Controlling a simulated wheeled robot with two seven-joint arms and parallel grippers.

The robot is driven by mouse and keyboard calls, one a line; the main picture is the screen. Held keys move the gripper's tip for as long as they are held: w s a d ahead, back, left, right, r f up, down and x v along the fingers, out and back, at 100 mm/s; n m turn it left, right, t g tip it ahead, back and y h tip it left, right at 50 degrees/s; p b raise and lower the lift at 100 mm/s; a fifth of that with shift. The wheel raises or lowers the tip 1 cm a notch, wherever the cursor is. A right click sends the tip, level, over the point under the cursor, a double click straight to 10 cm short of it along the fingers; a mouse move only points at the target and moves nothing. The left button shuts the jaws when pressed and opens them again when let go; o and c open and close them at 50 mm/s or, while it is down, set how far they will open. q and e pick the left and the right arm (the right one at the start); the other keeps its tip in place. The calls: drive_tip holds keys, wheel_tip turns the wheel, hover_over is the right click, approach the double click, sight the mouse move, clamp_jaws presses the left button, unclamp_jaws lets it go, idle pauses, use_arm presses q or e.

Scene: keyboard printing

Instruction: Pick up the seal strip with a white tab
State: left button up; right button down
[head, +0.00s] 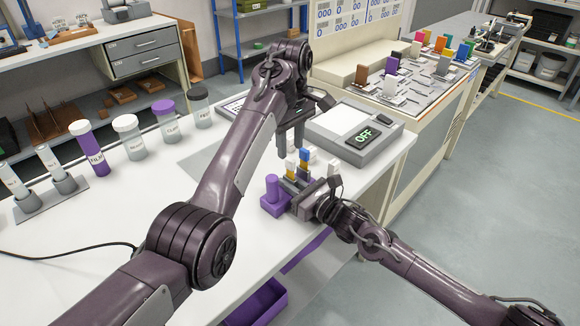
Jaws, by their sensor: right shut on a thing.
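Several small strips with coloured tabs stand in a cluster at the front right of the white table. One strip with a white tab (291,158) is at the cluster's left, beside strips with blue and yellow colouring. A white tab also shows at the right (334,167). My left gripper (291,148) points down just above and behind the cluster, open with nothing seen between its fingers. My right gripper (302,193) is at the front, shut on what looks like the purple holder (271,205). Its fingers and the strips' lower ends are partly hidden.
Several lidded jars, including a purple-lidded one (165,120), line the table's back left. A purple bin (262,303) is below the front edge. The table's left middle is clear.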

sight(290, 159)
use_arm(q)
wheel_tip(290, 159, down, 8)
drive_tip(key=shift+w+f, duration=0.1)
drive_tip(key=shift+w, duration=0.05)
clamp_jaws()
idle(0.5)
